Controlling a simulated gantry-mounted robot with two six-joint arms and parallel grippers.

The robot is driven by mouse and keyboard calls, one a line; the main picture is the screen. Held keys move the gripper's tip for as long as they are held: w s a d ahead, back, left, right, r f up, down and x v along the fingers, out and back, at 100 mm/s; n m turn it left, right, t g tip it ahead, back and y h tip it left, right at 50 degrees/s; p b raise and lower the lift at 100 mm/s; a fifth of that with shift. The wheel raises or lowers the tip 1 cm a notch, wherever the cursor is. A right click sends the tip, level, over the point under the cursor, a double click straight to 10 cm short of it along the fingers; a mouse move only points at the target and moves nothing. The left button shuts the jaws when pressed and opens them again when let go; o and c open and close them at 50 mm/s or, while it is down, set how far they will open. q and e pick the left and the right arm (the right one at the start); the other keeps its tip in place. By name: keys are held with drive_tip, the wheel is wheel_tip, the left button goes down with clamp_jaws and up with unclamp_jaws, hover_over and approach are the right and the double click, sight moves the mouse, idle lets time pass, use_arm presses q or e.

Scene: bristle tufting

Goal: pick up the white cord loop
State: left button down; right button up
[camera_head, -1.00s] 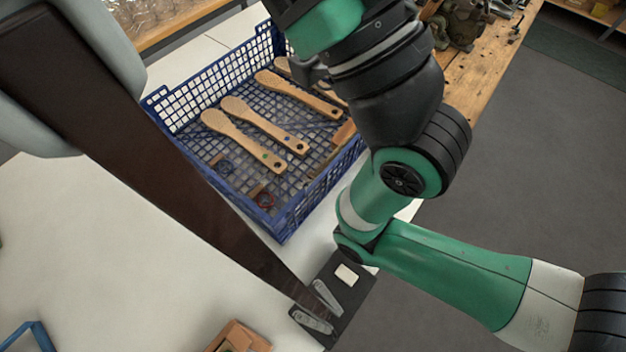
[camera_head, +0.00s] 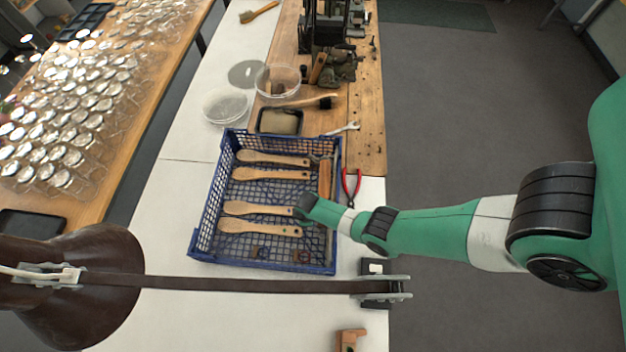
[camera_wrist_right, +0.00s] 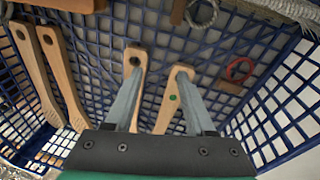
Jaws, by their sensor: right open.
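In the right wrist view, a pale twisted cord (camera_wrist_right: 296,12) curves across the upper right corner. I cannot tell whether it is the white cord loop. A small greyish loop (camera_wrist_right: 203,14) lies by a wooden piece at the top, and a red loop (camera_wrist_right: 239,69) lies on another wooden piece. My right gripper (camera_wrist_right: 160,76) is open and empty. Its fingers point into the blue crate, over the ends of two wooden handles. In the head view, my right wrist hides most of the gripper at the crate's right side. My left gripper is not in view.
The blue mesh crate (camera_head: 206,226) holds several wooden brushes (camera_head: 272,174). Red-handled pliers (camera_head: 351,188) lie to its right. A dark brown lamp (camera_head: 88,285) stretches across the table in front of the crate. A plastic tub (camera_head: 277,80) stands behind.

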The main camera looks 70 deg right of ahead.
use_arm(q)
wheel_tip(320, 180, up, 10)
drive_tip(key=p, duration=0.6)
use_arm(e)
drive_tip(key=s+r+g, duration=0.1)
drive_tip(key=s+r, duration=0.6)
drive_tip(key=shift+m, duration=0.4)
drive_tip(key=f+b, duration=0.4)
drive_tip(key=f, duration=0.1)
drive_tip(key=d+f+b, duration=0.1)
drive_tip(key=f+b, duration=0.1)
drive_tip(key=b, duration=0.1)
drive_tip(key=shift+w+f, duration=0.25)
drive_tip(key=shift+w, duration=0.05)
drive_tip(key=f+b, duration=0.5)
drive_tip(key=shift+s+d+f, duration=0.1)
drive_tip(key=shift+d, duration=0.3)
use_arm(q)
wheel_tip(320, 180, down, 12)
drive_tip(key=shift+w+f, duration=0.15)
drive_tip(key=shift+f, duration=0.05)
use_arm(e)
drive_tip(key=shift+r, duration=0.2)
clamp_jaws()
